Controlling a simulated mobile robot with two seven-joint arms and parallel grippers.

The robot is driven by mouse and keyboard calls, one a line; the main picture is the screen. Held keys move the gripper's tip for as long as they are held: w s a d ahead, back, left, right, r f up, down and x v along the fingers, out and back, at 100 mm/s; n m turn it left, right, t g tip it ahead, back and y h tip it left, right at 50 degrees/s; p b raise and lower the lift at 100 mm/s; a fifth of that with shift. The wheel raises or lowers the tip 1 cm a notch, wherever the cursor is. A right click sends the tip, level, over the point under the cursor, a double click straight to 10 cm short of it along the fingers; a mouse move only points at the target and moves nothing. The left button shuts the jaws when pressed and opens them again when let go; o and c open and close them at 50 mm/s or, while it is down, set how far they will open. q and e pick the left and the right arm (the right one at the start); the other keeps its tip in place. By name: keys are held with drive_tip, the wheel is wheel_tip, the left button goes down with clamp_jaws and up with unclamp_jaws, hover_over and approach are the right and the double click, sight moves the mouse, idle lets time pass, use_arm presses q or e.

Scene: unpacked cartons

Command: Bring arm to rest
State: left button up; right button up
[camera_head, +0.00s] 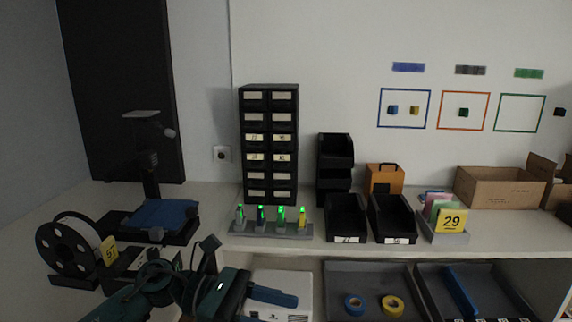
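My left arm (160,285) reaches in from the lower left. Its gripper (268,307) is low in the picture, in front of a white box-shaped device (290,284). The upper blue finger shows clearly, and a second finger shows partly at the bottom edge with a gap between them. Nothing is seen held in that gap. I cannot tell whether the gripper touches the white device. My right arm and gripper are not in view.
A shelf carries a black drawer cabinet (268,145), black bins (346,218), a charging rack (270,230) with green lights and an open carton (500,187). A filament spool (72,250) stands left near my arm. Grey trays (370,280) lie lower right, one with tape rolls (393,305).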

use_arm(q)
drive_tip(key=a+f+m+t+y+p, duration=0.1)
drive_tip(key=a+f+m+t+y, duration=0.3)
drive_tip(key=m+t, duration=0.9)
drive_tip(key=a+f+m+t+y+p, duration=0.1)
drive_tip(key=a+f+m+t+y, duration=0.35)
drive_tip(key=m, duration=1.55)
drive_tip(key=s+a+f+n+g+y, duration=0.2)
drive_tip(key=s+f+n, duration=0.4)
drive_tip(key=f, duration=0.2)
drive_tip(key=s+a+f+n+g+y+p, duration=0.1)
drive_tip(key=s+a+f+n+g+y, duration=0.1)
drive_tip(key=s+f+n, duration=0.4)
wheel_tip(320, 180, down, 2)
drive_tip(key=shift+a+f+n, duration=0.15)
drive_tip(key=shift+a+n, duration=0.05)
drive_tip(key=shift+n, duration=0.2)
drive_tip(key=shift+s+y, duration=0.1)
drive_tip(key=shift+y, duration=0.15)
